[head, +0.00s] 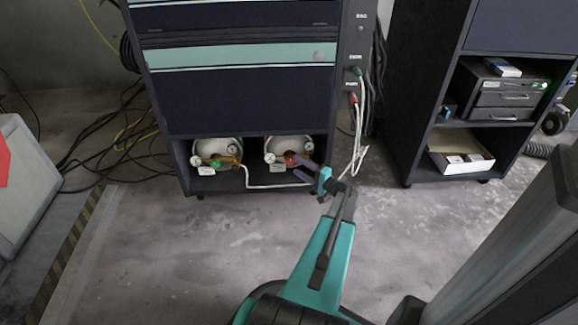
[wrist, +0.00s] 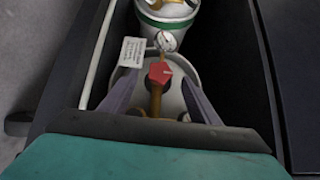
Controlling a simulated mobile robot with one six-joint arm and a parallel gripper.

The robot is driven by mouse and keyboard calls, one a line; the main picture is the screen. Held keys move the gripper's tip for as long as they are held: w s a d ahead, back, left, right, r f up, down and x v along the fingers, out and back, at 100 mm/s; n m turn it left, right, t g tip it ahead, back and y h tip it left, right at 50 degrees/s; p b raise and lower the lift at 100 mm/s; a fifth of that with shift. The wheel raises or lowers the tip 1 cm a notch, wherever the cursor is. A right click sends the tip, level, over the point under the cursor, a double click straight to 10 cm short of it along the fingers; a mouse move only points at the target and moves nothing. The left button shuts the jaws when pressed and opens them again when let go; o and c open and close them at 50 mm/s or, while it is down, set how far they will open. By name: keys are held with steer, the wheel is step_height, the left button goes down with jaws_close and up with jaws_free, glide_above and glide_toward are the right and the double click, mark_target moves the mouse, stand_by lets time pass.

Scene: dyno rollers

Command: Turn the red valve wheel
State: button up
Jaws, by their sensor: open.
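The red valve wheel (head: 290,159) is on the right of two white tanks in the bottom bay of the cabinet. In the wrist view the red wheel (wrist: 160,73) sits at the end of a brass stem. My gripper (head: 301,167) reaches into the bay from the right. In the wrist view my gripper (wrist: 157,92) is open, one finger on each side of the brass stem, with gaps to both. The fingertips reach to about the wheel's level.
The left tank (head: 217,151) carries a green valve wheel (head: 215,163). A round gauge (wrist: 166,41) and a white tag (wrist: 131,52) are close to the red wheel. A white hose (head: 262,186) runs along the bay floor. Cables (head: 361,130) hang right of the cabinet. The floor in front is clear.

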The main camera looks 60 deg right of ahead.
mark_target(292, 162)
steer(key=shift+w+d+b, duration=0.25)
steer(key=shift+w+b, duration=0.1)
steer(key=shift+w, duration=1)
steer(key=shift+w+d+b, duration=0.2)
steer(key=shift+w+b, duration=0.15)
steer(key=shift+w, duration=1)
